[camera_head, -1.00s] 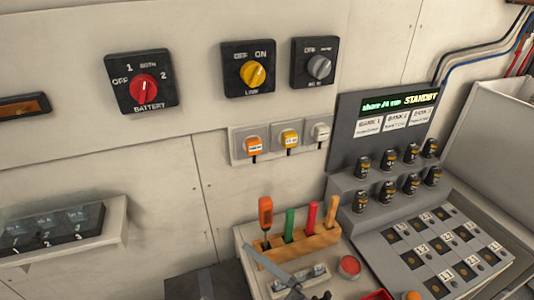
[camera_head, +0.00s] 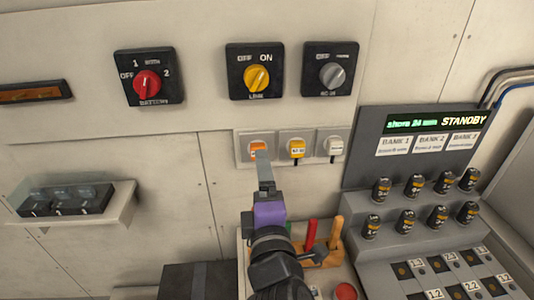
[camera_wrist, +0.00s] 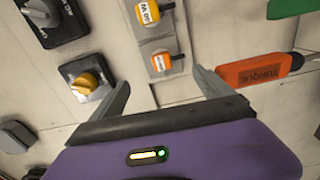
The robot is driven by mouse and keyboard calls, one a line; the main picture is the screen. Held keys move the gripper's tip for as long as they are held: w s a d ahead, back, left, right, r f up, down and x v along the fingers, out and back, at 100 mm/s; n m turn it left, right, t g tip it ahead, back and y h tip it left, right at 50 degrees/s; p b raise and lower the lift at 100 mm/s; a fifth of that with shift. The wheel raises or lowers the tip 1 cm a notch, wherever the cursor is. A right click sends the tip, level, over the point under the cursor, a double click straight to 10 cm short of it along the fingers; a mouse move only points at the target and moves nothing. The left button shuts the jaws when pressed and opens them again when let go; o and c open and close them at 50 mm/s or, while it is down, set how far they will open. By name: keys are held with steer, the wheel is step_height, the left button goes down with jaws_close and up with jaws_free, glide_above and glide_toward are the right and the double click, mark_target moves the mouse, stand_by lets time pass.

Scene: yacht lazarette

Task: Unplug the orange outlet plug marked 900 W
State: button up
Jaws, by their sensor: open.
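An orange plug (camera_head: 257,147) sits in the left socket of a row of three on the wall panel. A yellow plug (camera_head: 297,148) and a white plug (camera_head: 335,147) sit to its right. The labels are too small to read surely. My gripper (camera_head: 264,163) reaches up from below, its tip just under the orange plug and partly covering it. In the wrist view my open gripper (camera_wrist: 162,84) has a finger on each side, with the orange plug (camera_wrist: 162,62) just beyond and roughly between the tips. The yellow plug (camera_wrist: 148,12) is farther up. Nothing is held.
Rotary switches with red (camera_head: 147,84), yellow (camera_head: 257,78) and grey (camera_head: 332,75) knobs are above the sockets. A wooden rack (camera_head: 326,249) with upright tools stands below. An orange-handled tool (camera_wrist: 258,70) lies close to the right finger in the wrist view.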

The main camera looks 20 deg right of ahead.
steer(key=shift+d+f, duration=0.15)
steer(key=shift+f, duration=0.05)
stand_by(0.3)
